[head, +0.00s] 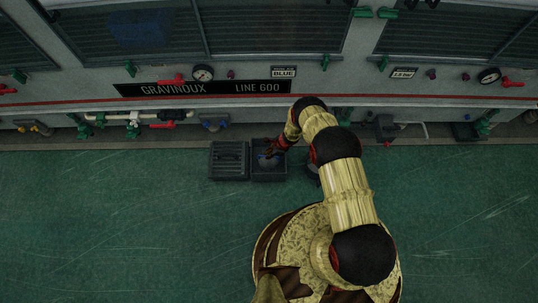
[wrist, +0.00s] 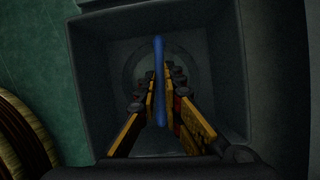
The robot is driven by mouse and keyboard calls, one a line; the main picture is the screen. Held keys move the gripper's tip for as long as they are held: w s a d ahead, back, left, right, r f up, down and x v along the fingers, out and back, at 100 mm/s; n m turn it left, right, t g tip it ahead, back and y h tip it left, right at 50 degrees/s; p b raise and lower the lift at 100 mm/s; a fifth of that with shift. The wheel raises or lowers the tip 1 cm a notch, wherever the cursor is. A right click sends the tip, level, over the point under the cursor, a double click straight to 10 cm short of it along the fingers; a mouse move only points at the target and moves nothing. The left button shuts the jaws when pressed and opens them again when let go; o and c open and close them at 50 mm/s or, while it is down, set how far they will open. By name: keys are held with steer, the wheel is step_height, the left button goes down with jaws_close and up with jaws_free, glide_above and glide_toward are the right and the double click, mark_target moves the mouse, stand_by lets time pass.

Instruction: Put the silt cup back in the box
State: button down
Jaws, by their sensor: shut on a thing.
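The box (head: 270,178) is a dark grey, square, open-topped box on the green floor by the wall. My gripper (head: 271,152) is over it; in the wrist view my gripper (wrist: 161,88) points down between the box's walls (wrist: 222,60). Its yellow fingers are shut on a thin blue bar, which looks like the handle of the silt cup (wrist: 159,55). A round grey rim shows around the bar inside the box. My fingers hide much of the cup, and I cannot tell whether it touches the box floor.
A dark slatted grate (head: 229,160) lies directly left of the box. A dark round thing (head: 313,174) is partly hidden by my arm to the right. The wall behind carries pipes, valves and gauges (head: 203,73). The green floor in front is clear.

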steer(key=shift+f, duration=0.3)
steer(key=c, duration=1.9)
jaws_free()
steer(key=shift+v, duration=5.95)
